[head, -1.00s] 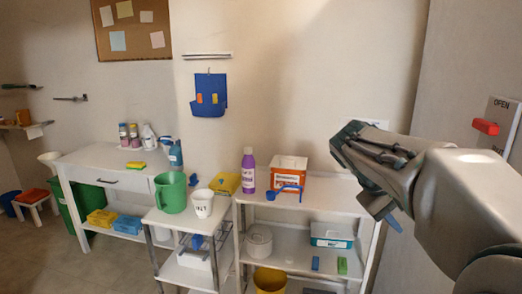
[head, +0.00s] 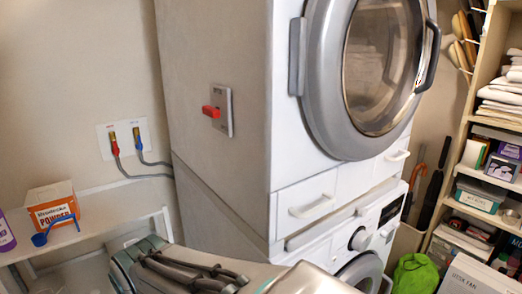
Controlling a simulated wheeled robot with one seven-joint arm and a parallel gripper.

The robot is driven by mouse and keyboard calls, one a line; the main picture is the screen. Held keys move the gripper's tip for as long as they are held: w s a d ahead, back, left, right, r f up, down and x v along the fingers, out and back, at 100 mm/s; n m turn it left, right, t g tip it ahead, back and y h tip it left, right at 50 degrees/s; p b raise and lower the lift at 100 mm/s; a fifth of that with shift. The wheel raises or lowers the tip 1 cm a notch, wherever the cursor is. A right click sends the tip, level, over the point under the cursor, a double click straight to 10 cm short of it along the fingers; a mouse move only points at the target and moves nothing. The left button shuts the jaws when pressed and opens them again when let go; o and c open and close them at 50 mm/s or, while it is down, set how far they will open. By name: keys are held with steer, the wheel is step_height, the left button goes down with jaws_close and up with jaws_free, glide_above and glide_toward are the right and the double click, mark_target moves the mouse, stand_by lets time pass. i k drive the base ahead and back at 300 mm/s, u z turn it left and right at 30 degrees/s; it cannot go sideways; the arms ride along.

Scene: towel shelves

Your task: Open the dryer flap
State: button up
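The dryer is the upper white machine (head: 290,150) of a stack, in the middle of the head view. Its round grey-rimmed glass door (head: 385,60) looks shut, with a dark curved handle (head: 431,55) on its right side. Below the door is a white front panel with a pull handle (head: 312,206) at the left and another (head: 398,155) at the right; both parts look shut. I cannot tell which part is the flap. My arm crosses the bottom of the view, well below and in front of the dryer, and its gripper fingers do not show.
A red lever (head: 211,112) sits on a plate on the stack's left side. The lower machine (head: 365,265) has a round knob (head: 360,239). A shelf at left holds an orange-and-white powder box (head: 52,204). Towel shelves (head: 447,205) and a green bag (head: 414,273) stand at right.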

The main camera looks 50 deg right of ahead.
mark_target(388, 163)
steer(key=z, duration=2.65)
steer(key=k, duration=0.6)
steer(key=z, duration=0.65)
steer(key=i, duration=1.55)
